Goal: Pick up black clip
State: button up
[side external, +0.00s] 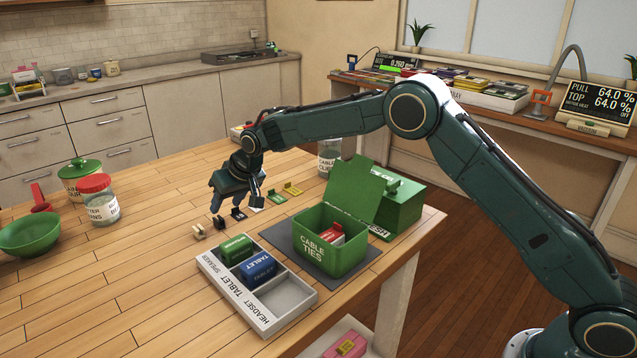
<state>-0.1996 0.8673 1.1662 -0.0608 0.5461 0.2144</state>
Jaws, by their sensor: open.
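Small dark clips lie on the wooden table under my gripper (236,199). One black clip (220,222) is just below the left finger in the picture, and another dark piece (239,214) lies under the gap between the fingers. I cannot tell exactly which of the two is the black clip of the task. My gripper points down, open and empty, with its fingertips a little above the table. Whether a fingertip touches a clip cannot be told from this angle.
A beige clip (198,231) lies to the left, green (277,198) and yellow (292,189) pieces to the right. A sorting tray (284,299) and an open green cable-ties box (318,251) stand in front. Jars (98,205) and a green bowl (30,235) are left.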

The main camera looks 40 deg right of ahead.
aim_at(222, 225)
jog(key=shift+x, duration=0.75)
jog(key=shift+x, duration=2.6)
grip_shut()
